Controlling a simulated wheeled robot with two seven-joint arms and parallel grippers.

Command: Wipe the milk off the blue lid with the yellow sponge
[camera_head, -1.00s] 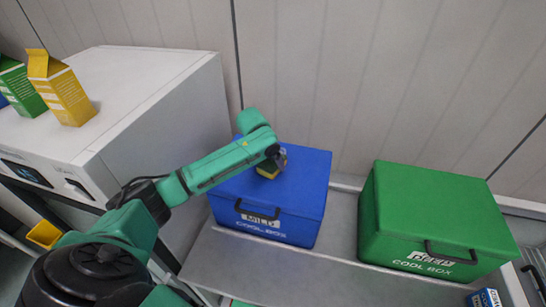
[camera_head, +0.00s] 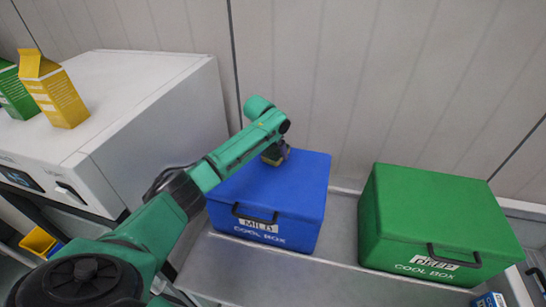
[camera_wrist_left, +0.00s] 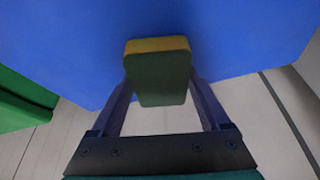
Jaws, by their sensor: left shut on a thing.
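The blue cool box (camera_head: 262,225) stands on a grey bench, and its blue lid (camera_head: 295,178) is closed. My left gripper (camera_head: 275,155) is over the back part of the lid, shut on the sponge. In the left wrist view the sponge (camera_wrist_left: 160,75) shows a dark green face and a yellow strip at its far end, between the two fingers. The lid (camera_wrist_left: 230,35) fills the upper part of that view; I cannot tell whether the sponge touches it. I cannot make out milk on the visible lid; my arm hides part of it. My right gripper is not in view.
A green cool box (camera_head: 435,215) stands to the right, with a gap of bare bench (camera_head: 335,240) between. A white appliance (camera_head: 140,120) stands close on the left, with a yellow carton (camera_head: 55,92) and a green carton (camera_head: 15,95) on top. A panelled wall is behind.

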